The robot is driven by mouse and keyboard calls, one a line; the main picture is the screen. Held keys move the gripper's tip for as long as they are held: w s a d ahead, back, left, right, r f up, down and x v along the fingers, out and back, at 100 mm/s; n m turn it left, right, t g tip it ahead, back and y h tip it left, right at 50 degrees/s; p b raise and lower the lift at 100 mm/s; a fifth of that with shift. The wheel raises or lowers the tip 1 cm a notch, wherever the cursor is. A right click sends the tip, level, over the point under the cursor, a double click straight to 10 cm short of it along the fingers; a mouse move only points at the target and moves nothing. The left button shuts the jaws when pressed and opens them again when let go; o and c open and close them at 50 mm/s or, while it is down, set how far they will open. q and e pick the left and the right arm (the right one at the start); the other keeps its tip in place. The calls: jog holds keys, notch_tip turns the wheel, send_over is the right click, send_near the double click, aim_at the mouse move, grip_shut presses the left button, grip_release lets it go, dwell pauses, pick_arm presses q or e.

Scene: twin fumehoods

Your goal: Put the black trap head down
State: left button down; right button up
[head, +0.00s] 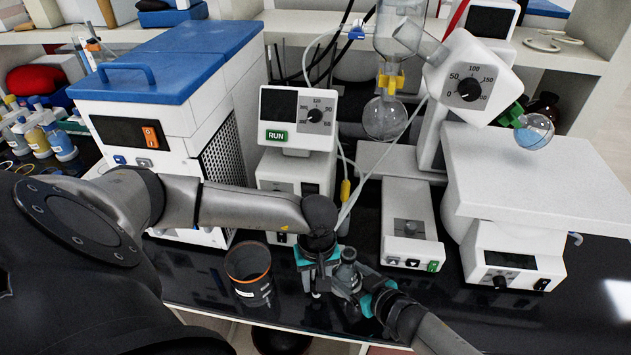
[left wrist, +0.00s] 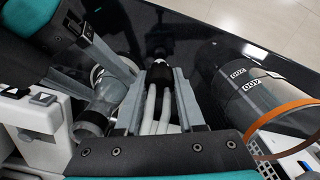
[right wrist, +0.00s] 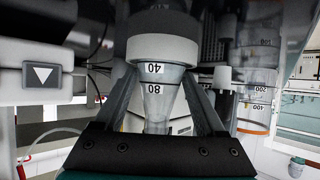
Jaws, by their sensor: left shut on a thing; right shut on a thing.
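The black trap head (left wrist: 160,74), with white tubes (left wrist: 165,108), is between the fingers of my left gripper (left wrist: 160,88) in the left wrist view. The left gripper (head: 317,272) is shut on it above the dark bench, and in the head view the arm largely hides it. My right gripper (right wrist: 162,92) is shut on a clear graduated glass vessel (right wrist: 158,98) with a thick grey collar (right wrist: 163,38). That vessel also shows beside the trap head in the left wrist view (left wrist: 104,98). In the head view the right gripper (head: 350,284) is close to the left one.
An orange-rimmed graduated container (head: 250,281) stands left of the grippers. A RUN-marked white device (head: 297,140) and a flat white box (head: 409,222) stand behind. A blue-topped chiller (head: 165,62) is at left. Dark bench (head: 590,300) is clear at right.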

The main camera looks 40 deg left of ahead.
pick_arm(q)
jog(key=shift+f, duration=0.7)
jog(key=shift+f, duration=0.15)
jog(key=c, duration=0.8)
grip_release()
notch_tip(320, 180, up, 12)
jog(key=shift+r, duration=0.2)
